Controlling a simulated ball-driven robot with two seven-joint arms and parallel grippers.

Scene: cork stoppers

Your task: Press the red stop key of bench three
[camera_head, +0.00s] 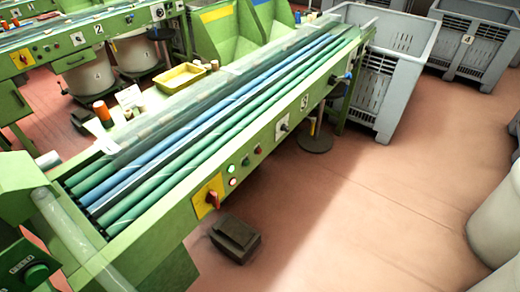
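A long green bench (190,189) runs from lower left to upper right, with blue and green rollers along its top. A plate on its front (304,101) seems to read 3, but it is small. On the front panel are a small red key (258,150), a dark green key (245,161), a lit green lamp (232,168) and a lit red lamp (232,182). A red rotary switch (213,198) sits on a yellow plate lower left of them. Neither of my grippers shows, and nothing covers the keys.
A dark pedal block (235,239) lies on the floor before the bench. Grey crates (385,87) stand at its far end. Pale sacks (497,228) stand at the right edge. A green machine part with a knob (37,273) is at lower left.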

